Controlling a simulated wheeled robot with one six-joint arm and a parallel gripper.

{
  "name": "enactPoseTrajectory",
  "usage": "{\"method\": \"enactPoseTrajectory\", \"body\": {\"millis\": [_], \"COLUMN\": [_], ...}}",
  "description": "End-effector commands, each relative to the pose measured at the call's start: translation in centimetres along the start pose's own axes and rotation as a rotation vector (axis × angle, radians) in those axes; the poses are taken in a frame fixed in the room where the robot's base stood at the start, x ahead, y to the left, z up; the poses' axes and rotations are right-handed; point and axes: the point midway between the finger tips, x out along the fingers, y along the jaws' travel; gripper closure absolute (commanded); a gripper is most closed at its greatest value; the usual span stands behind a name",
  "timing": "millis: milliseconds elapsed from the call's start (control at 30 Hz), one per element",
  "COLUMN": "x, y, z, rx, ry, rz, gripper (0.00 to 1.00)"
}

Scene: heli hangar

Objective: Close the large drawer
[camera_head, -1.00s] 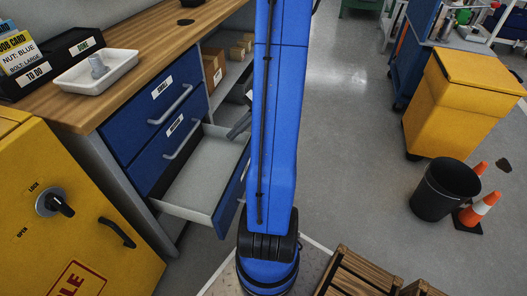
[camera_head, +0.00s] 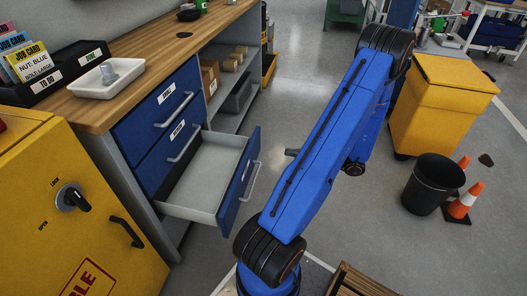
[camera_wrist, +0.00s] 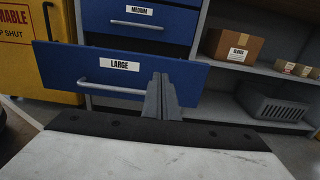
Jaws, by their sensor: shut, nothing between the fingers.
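The large drawer (camera_head: 206,176) is the lowest of the blue drawers under the wooden workbench and stands pulled open, its pale inside empty. In the wrist view its blue front (camera_wrist: 208,76) bears the label LARGE and a light bar handle. My gripper (camera_wrist: 162,85) is shut and empty, in front of the drawer front, right of the label and by the handle's right end. I cannot tell whether it touches the front. In the head view my gripper's tip (camera_head: 291,152) shows beside my blue arm, right of the drawer and apart from it.
The small drawer (camera_head: 160,104) and medium drawer (camera_head: 172,152) above are shut. A yellow cabinet (camera_head: 75,215) stands at the left. Open shelves with boxes (camera_wrist: 238,45) lie right of the drawers. A black bin (camera_head: 432,184), a cone (camera_head: 461,206) and a yellow chest (camera_head: 437,105) stand right.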

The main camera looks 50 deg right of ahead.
Motion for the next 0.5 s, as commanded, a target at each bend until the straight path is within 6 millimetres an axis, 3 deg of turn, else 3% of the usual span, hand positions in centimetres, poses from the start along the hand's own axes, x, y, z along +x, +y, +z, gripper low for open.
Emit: {"method": "enactPoseTrajectory", "body": {"millis": [167,500], "x": [0.9,6.3], "y": [-0.1,0.0], "z": [-0.1,-0.1], "rx": [0.003,0.003], "ry": [-0.004,-0.002], "rz": [-0.004,-0.001], "gripper": [1.0,1.0]}}
